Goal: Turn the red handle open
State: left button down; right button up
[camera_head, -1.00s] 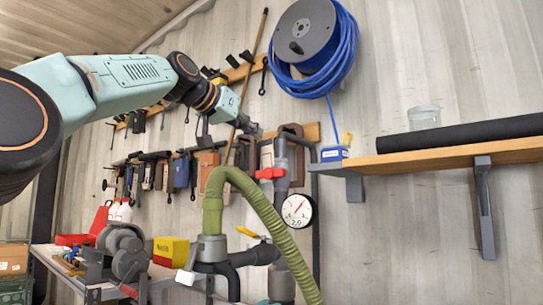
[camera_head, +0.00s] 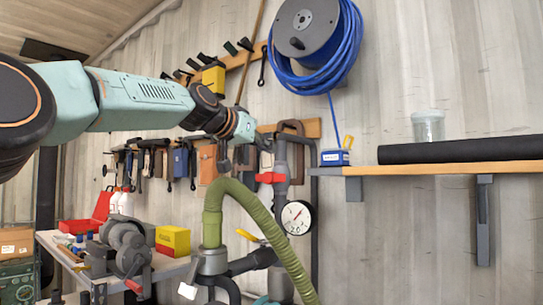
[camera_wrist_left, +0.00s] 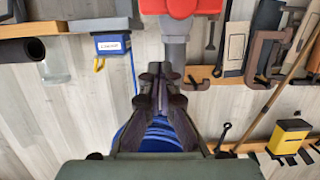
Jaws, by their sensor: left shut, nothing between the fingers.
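The red handle (camera_head: 270,178) sits on a grey vertical pipe (camera_head: 281,155) and lies level across it. In the left wrist view the red handle (camera_wrist_left: 181,7) is at the top edge, partly cut off. My left gripper (camera_head: 265,143) is just above the handle, close to the top of the pipe. In the wrist view its fingers (camera_wrist_left: 160,74) are together and empty, below the handle and the grey pipe, with a visible gap to the handle. My right gripper is in no view.
A pressure gauge (camera_head: 298,217) and a green hose (camera_head: 262,216) are close below the handle. A yellow lever (camera_head: 249,236) is lower. A wooden shelf (camera_head: 440,169) juts out on the right. Tools hang behind the gripper; a blue hose reel (camera_head: 303,25) hangs above.

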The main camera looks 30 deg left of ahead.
aim_at(270, 178)
pick_arm(q)
jog(key=f, duration=0.1)
jog(key=w+f+p, duration=0.1)
jog(key=f, duration=0.1)
jog(key=w+f+p, duration=0.1)
jog(key=shift+f, duration=0.3)
jog(key=shift+w+d, duration=0.1)
jog(key=shift+w, duration=0.05)
dwell(0.4)
